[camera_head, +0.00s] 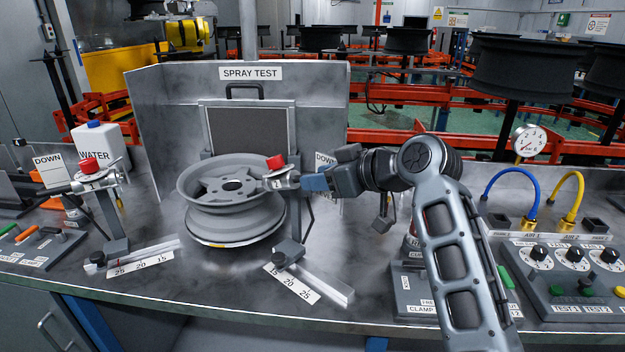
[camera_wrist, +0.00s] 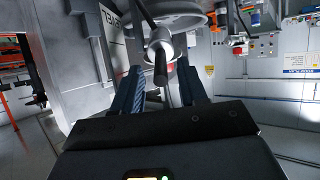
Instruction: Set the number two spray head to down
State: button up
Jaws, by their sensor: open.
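The number two spray head (camera_head: 283,183) is a grey cylinder with a red knob (camera_head: 276,162) on top, on a post in front of the wheel's right side. It looks roughly level. A DOWN sign (camera_head: 324,160) behind it is partly hidden by my arm. My gripper (camera_head: 304,184) is just right of the spray head, its blue fingers pointing left at it. In the wrist view my gripper (camera_wrist: 160,88) is open, with the spray head's dark rod end (camera_wrist: 160,68) between or just ahead of the fingers. Contact cannot be told.
A silver wheel (camera_head: 228,185) sits left of the spray head. The other spray head (camera_head: 92,182) stands at the left by its own DOWN sign (camera_head: 47,161). A ruled slide (camera_head: 315,275) lies below the post. Control boxes (camera_head: 575,265) fill the right. The SPRAY TEST panel (camera_head: 250,73) stands behind.

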jog(key=shift+b+v, duration=0.35)
jog(key=shift+v, duration=2.1)
jog(key=s+d+f+m+t+h, duration=0.1)
jog(key=s+d+f+m, duration=0.25)
jog(key=f, duration=0.45)
jog(key=s+d+f+m+t+h, duration=0.2)
jog(key=s+f, duration=0.3)
jog(key=f, duration=0.3)
jog(key=s+d+f+m+t+h, duration=0.1)
jog(key=s+d+f+m, duration=0.2)
jog(key=s, duration=0.4)
jog(key=s+d+f+t+h, duration=0.1)
jog(key=s+d+f+h, duration=0.15)
jog(key=s+f, duration=0.3)
jog(key=s+d+f+m+h, duration=0.15)
jog(key=s+d, duration=0.25)
jog(key=s, duration=0.6)
jog(key=s+d+r, duration=0.1)
jog(key=s+r, duration=0.2)
jog(key=s, duration=0.4)
jog(key=s+d+r+t+h, duration=0.1)
jog(key=s+d+r, duration=0.1)
jog(key=s+r, duration=0.2)
jog(key=s+d+r+t+h, duration=0.1)
jog(key=s+r, duration=0.3)
jog(key=s, duration=0.6)
jog(key=shift+s+d+r+m, duration=0.2)
jog(key=shift+s+d+m, duration=0.15)
jog(key=shift+d, duration=0.3)
